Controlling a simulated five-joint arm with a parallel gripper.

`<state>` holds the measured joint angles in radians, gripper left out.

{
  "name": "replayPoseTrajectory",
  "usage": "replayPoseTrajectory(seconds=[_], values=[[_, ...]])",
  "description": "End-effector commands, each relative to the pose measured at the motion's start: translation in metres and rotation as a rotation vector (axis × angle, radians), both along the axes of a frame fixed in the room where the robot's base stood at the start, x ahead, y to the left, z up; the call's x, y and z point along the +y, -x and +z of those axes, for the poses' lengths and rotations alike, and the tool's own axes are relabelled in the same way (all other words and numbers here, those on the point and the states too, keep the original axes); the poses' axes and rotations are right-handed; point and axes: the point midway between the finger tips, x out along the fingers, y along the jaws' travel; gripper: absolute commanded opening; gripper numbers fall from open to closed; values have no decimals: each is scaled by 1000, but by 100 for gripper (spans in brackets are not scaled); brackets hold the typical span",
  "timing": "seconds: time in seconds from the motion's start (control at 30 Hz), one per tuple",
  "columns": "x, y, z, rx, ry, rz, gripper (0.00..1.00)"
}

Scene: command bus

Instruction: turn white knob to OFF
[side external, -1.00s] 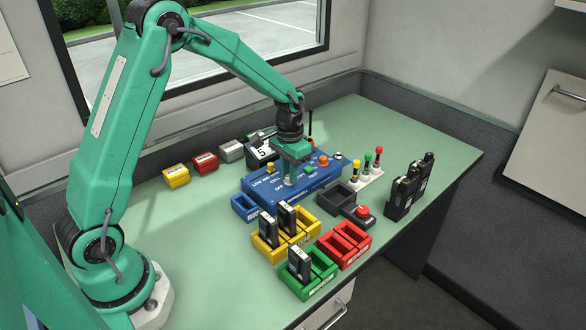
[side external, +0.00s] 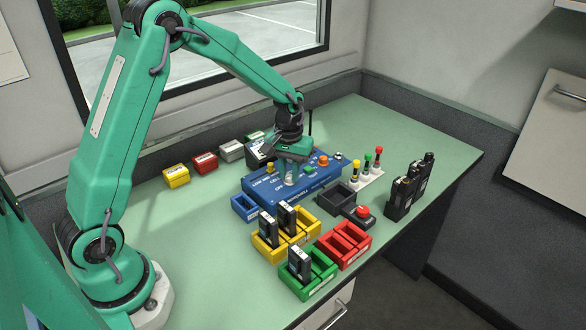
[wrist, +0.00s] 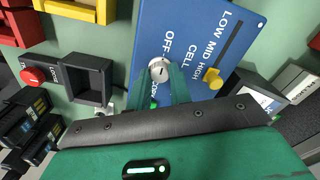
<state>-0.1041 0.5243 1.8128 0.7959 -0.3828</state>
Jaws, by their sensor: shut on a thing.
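The white knob (wrist: 158,67) shows its round top in the wrist view, between the fingertips of my gripper (wrist: 160,75). It sits on the blue panel (wrist: 194,35), beside the printed letters OFF. I cannot make out which mark the knob points to. The gripper is shut on the knob.
A yellow knob (side external: 270,167), a green button (side external: 310,170) and an orange button (side external: 323,161) stand on the panel close to my gripper. Yellow (side external: 268,252), green (side external: 308,293) and red (side external: 344,246) trays lie in front. Black radios (side external: 405,197) stand at the right.

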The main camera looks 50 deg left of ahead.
Motion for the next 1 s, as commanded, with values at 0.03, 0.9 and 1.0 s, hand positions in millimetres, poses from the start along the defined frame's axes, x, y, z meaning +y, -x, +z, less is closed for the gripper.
replayPoseTrajectory(seconds=[0.03, 0.9, 1.0], values=[[4, -2, 2, -8, -1, 9, 0], [1, -1, 17, -4, 0, 1, 42], [1, -1, 29, -5, -1, 1, 42]])
